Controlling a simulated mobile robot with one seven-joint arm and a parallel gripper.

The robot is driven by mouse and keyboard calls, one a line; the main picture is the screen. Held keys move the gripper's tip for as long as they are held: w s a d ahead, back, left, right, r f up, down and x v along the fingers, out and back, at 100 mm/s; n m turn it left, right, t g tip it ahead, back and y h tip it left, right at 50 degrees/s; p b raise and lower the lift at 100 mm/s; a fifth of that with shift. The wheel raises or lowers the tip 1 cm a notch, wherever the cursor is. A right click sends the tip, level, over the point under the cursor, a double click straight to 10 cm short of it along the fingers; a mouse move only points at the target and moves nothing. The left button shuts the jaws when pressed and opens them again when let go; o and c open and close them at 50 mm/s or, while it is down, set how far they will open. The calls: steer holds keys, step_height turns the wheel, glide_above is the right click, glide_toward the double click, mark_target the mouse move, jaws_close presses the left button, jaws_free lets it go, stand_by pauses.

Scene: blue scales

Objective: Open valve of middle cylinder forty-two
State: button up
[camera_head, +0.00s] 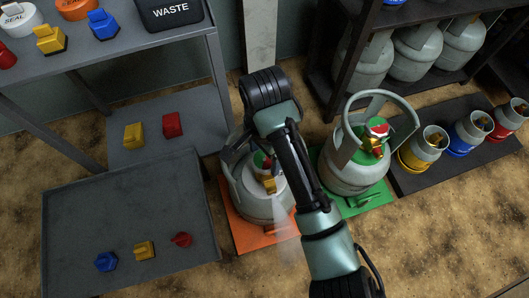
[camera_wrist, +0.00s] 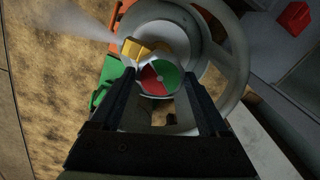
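A grey cylinder with a collar stands on an orange mat (camera_head: 238,232) in the head view, partly hidden by my arm. In the wrist view its round collar (camera_wrist: 238,60) surrounds a red and green dial (camera_wrist: 160,77) and a yellow fitting (camera_wrist: 140,48). Pale vapour sprays from the fitting. My gripper (camera_wrist: 158,78) is over the dial, its two fingers apart on either side; contact with the dial is unclear. A second large cylinder (camera_head: 345,178) with a green top stands on a green mat to the right. No number forty-two is readable.
Small yellow, blue (camera_head: 462,138) and red banded cylinders stand on a dark mat at right. More grey cylinders (camera_head: 415,50) fill a rack behind. A grey cart (camera_head: 130,215) at left holds coloured pieces, below a shelf with a WASTE box (camera_head: 170,12). Front floor is clear.

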steer(key=c, duration=0.5)
steer(key=shift+o, duration=0.2)
